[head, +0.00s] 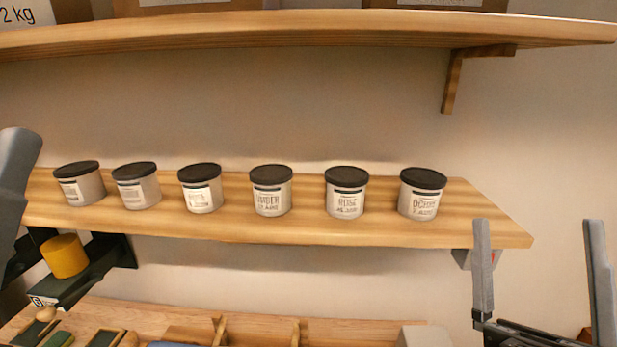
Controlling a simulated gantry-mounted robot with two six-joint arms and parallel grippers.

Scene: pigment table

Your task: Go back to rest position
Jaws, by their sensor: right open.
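My right gripper (541,262) is in the lower right of the head view, open and empty. Its two grey fingers point up and stand wide apart, in front of the right end of the shelf and the wall. It touches no jar. Several white jars with black lids stand upright in a row on the middle wooden shelf (300,232). The rightmost jar (421,197) is nearest to my right gripper.
An upper shelf (300,30) with a bracket (452,85) holds boxes. At the lower left a yellow cylinder (65,257) sits on a dark stand (95,275). A wooden table (340,330) with small items lies below. The wall area at right is clear.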

